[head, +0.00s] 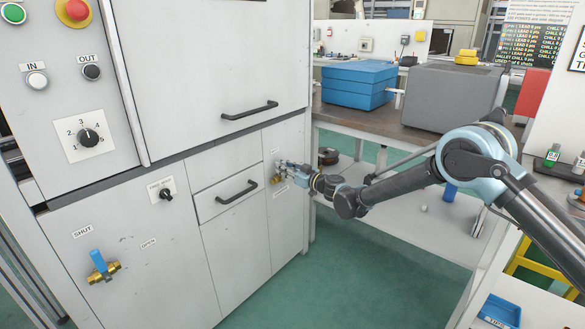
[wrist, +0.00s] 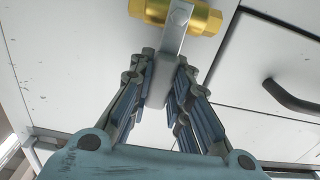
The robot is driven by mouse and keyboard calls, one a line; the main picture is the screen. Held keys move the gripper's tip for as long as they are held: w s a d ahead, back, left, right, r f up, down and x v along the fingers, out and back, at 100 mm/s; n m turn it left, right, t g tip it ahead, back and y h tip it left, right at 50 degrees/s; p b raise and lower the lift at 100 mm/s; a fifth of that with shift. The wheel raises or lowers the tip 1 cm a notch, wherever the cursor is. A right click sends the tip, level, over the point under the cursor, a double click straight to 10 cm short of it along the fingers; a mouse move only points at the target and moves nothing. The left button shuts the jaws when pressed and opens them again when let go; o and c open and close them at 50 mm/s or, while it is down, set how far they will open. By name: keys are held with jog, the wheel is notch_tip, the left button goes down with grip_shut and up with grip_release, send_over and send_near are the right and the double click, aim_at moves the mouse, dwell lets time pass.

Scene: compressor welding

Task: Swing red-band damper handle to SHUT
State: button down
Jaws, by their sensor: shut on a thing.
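My gripper (head: 289,168) is at the right-hand narrow panel of the grey cabinet, at a small brass valve (head: 278,180). In the wrist view my gripper (wrist: 164,78) has its fingers on both sides of a flat, bare-metal damper handle (wrist: 174,42) and is shut on it. The handle is bolted to the brass valve body (wrist: 150,12) above the fingers. Small labels by this valve are too small to read.
A second brass valve with a blue handle (head: 98,262) is at lower left, with SHUT (head: 83,231) and OPEN (head: 148,243) labels above it. A black drawer pull (head: 237,192) is left of my gripper. A workbench (head: 385,122) stands close on the right.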

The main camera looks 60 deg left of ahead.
jog(key=shift+f, duration=0.1)
dwell(0.3)
jog(key=c, duration=1.5)
grip_release()
jog(key=v, duration=1.2)
